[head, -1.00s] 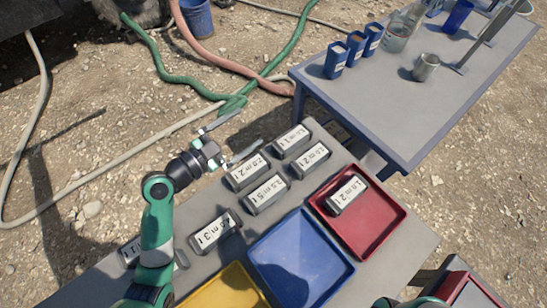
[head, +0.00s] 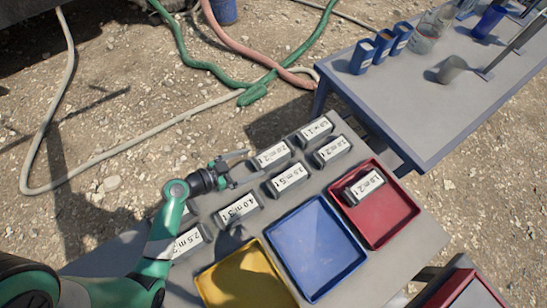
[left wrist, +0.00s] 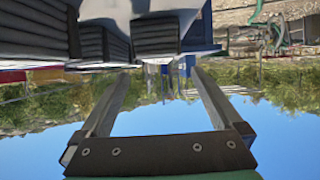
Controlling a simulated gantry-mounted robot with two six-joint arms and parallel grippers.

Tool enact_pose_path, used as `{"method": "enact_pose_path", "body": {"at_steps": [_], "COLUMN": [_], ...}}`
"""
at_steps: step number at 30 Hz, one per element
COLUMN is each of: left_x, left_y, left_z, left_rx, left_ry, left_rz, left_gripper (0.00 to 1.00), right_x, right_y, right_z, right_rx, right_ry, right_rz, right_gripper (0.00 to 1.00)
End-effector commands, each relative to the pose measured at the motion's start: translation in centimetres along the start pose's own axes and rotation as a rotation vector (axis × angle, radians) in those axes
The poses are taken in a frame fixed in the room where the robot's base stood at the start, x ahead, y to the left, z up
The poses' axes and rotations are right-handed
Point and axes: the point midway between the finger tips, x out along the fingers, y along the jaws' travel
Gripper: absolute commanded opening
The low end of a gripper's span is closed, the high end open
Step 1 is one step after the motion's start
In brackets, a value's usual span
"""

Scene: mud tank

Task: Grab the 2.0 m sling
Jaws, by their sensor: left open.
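Several grey sling blocks with white labels stand on the grey table. The one whose label seems to read 2.0 m (head: 271,155) is in the back row of the head view; its print is blurred. My left gripper (head: 256,164) is open and empty, its fingers pointing right, with the tips close to the left end of that block. I cannot tell whether they touch it. In the left wrist view, the open fingers (left wrist: 158,75) frame empty space, and dark ribbed blocks (left wrist: 157,37) show beyond them at the top. My right gripper is out of view.
Other labelled blocks stand close by, such as the 4.0 m one (head: 238,207) and the 5 t one (head: 287,178). A red tray (head: 403,222) holds one block. Blue (head: 318,250) and yellow (head: 240,280) trays are empty. A second table (head: 440,110) carries cups.

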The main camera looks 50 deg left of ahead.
Motion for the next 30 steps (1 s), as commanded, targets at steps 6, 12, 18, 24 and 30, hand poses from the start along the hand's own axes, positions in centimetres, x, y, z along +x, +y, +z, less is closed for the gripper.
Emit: {"method": "enact_pose_path", "body": {"at_steps": [6,12,18,24,30], "left_x": [4.0,4.7,7.5,9.8,9.8], "left_y": [0.1,0.0,0.3,0.3,0.3], "left_z": [0.1,0.0,0.0,-0.1,-0.1], "left_rx": [0.002,0.0,0.003,0.001,0.001], "left_ry": [0.001,0.002,0.002,0.001,0.001], "left_rz": [0.003,0.0,0.004,0.001,0.0], "left_gripper": [1.0,1.0,1.0,1.0,1.0], "right_x": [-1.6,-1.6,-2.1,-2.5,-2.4], "right_y": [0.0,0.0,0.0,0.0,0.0], "right_z": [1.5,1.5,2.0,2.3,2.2], "right_rx": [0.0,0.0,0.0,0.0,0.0], "right_ry": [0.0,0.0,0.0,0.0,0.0], "right_rz": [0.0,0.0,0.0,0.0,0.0], "right_gripper": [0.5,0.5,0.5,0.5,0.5]}}
